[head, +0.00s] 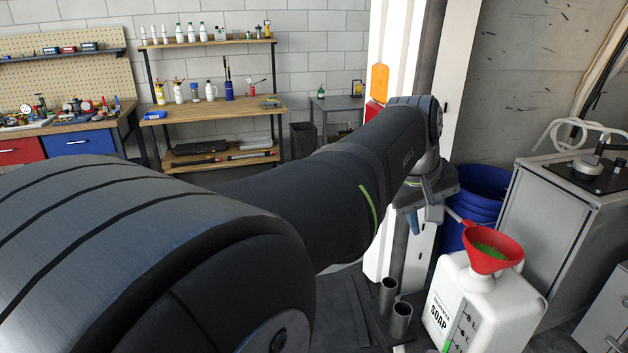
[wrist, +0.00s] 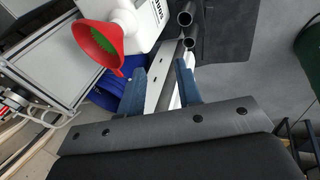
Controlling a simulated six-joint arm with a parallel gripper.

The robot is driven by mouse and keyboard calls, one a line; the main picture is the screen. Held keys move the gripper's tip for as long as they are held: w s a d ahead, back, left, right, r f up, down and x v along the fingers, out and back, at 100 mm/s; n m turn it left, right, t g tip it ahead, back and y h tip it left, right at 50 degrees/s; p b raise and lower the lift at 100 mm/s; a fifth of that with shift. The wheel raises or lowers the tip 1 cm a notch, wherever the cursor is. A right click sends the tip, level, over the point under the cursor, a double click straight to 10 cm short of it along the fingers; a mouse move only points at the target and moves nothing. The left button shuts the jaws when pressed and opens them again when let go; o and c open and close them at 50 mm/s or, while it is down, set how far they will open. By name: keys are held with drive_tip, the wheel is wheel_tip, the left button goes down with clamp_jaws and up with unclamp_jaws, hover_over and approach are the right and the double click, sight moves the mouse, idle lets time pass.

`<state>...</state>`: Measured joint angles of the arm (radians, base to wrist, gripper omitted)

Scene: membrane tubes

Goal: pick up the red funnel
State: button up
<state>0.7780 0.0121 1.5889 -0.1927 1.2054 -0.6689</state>
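The red funnel (head: 490,250), with green inside its cone, sits in the top of a white soap jug (head: 490,312) at the lower right of the head view. In the wrist view the funnel (wrist: 97,47) is at the upper left, beside the jug (wrist: 145,25). My gripper (wrist: 160,82) is open with nothing between its blue fingers. The funnel lies outside the fingers, to their left in the wrist view. In the head view my gripper (head: 422,218) is to the left of the funnel and apart from it; its far parts are partly hidden by my wrist.
Blue buckets (head: 478,205) stand behind the jug. A grey cabinet (head: 560,235) with a hose on top is at the right. Two metal tubes (head: 394,308) stand left of the jug. A white pillar (head: 392,262) rises behind my arm.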

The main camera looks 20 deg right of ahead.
drive_tip(key=n+g, duration=0.1)
approach(475, 269)
drive_tip(key=x, duration=0.6)
drive_tip(key=shift+w+d+f, duration=0.2)
drive_tip(key=shift+w, duration=0.15)
clamp_jaws()
